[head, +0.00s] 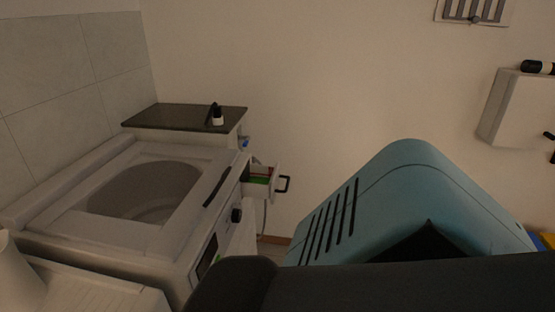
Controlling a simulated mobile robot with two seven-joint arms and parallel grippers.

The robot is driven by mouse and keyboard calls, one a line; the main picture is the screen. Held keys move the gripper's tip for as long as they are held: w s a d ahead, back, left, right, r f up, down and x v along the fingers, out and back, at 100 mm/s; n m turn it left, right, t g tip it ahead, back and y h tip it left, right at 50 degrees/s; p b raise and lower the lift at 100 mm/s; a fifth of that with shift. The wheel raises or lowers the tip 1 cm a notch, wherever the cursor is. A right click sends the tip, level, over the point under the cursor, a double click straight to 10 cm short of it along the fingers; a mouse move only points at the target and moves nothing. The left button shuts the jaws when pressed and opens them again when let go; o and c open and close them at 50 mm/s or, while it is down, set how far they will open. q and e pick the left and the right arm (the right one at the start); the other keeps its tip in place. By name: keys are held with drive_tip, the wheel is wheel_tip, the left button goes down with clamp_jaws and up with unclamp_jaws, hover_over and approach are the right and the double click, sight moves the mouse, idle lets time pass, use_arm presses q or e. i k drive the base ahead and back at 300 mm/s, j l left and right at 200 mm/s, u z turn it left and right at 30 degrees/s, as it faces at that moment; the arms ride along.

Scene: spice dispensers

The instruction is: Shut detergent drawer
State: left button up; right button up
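The detergent drawer (262,179) sticks out from the upper front of the washing machine (187,245) and is open. It has a dark handle (284,184) at its outer end, and green and red show inside it. The machine stands at the left, with a round opening showing through its top. Neither of my grippers shows in the head view. A dark shape, probably part of my arm, crosses the bottom and hides the machine's lower front.
A large light-blue slotted object (395,190) stands close at the right of the drawer. Behind the machine is a dark-topped cabinet (170,117) with a small bottle (217,116). A white box (515,105) hangs on the right wall. A narrow floor gap shows below the drawer.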

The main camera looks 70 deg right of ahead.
sight(264, 182)
drive_tip(key=j+z, duration=0.1)
drive_tip(key=z, duration=0.8)
drive_tip(key=k+j+z, duration=0.1)
drive_tip(key=z, duration=0.8)
drive_tip(key=k+z, duration=0.1)
drive_tip(key=z, duration=0.35)
drive_tip(key=i+u, duration=0.15)
drive_tip(key=u, duration=0.5)
drive_tip(key=i+l+u, duration=0.15)
drive_tip(key=l, duration=0.15)
drive_tip(key=i+l+u, duration=0.2)
drive_tip(key=l+u, duration=0.15)
drive_tip(key=l, duration=0.25)
drive_tip(key=i+l, duration=0.15)
drive_tip(key=l, duration=0.15)
drive_tip(key=i+l, duration=0.15)
drive_tip(key=l, duration=0.2)
drive_tip(key=i+l+u, duration=0.1)
drive_tip(key=l, duration=0.2)
drive_tip(key=i+l, duration=0.15)
drive_tip(key=l, duration=0.2)
